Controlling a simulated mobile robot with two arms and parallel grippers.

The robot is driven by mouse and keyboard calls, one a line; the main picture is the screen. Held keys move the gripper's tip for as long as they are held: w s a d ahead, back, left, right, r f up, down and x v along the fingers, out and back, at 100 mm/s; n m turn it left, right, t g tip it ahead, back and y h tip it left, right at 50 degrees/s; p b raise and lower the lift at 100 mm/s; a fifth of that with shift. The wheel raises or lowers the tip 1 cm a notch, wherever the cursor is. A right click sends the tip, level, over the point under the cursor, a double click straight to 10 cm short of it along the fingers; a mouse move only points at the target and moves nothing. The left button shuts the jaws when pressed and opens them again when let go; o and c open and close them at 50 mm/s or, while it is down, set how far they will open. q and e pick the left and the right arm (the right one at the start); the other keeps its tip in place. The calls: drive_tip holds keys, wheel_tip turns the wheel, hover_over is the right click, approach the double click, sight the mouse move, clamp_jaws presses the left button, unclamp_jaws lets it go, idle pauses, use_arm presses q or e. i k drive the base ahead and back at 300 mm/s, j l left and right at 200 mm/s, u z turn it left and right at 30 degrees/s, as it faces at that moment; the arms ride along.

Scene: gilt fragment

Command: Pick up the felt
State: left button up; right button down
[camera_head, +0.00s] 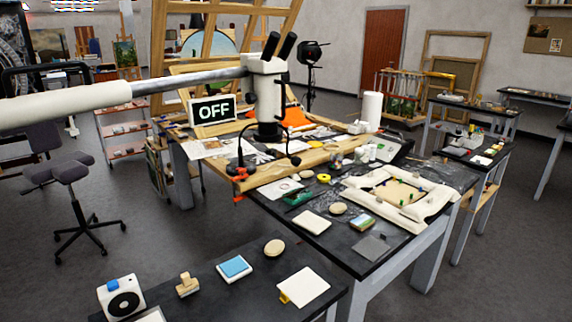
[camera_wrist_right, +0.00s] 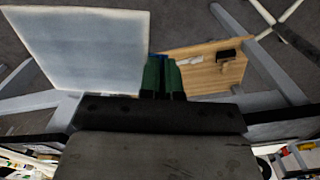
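I cannot tell for certain which piece is the felt. A flat off-white square (camera_head: 304,287) with a small yellow tab lies at the right end of the near dark table. A flat cream pad (camera_head: 312,222) and a grey square sheet (camera_head: 371,249) lie on the table behind it. Neither gripper shows in the head view. In the right wrist view my right gripper (camera_wrist_right: 162,75) shows two green fingers close together, with a narrow gap and a little blue near their tips. Whether they hold anything is unclear. My left gripper is in neither view.
The near table also holds a blue-topped pad (camera_head: 234,268), a round tan piece (camera_head: 274,247), a wooden block (camera_head: 187,285) and a white device (camera_head: 121,297). A microscope (camera_head: 266,85) on a long arm overhangs the middle table.

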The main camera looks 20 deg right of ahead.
sight(371, 248)
drive_tip(key=i+l+u, duration=0.1)
drive_tip(key=l, duration=0.9)
drive_tip(key=i+l+u, duration=0.15)
drive_tip(key=l, duration=0.8)
drive_tip(key=i+l+u, duration=0.1)
drive_tip(key=l, duration=0.9)
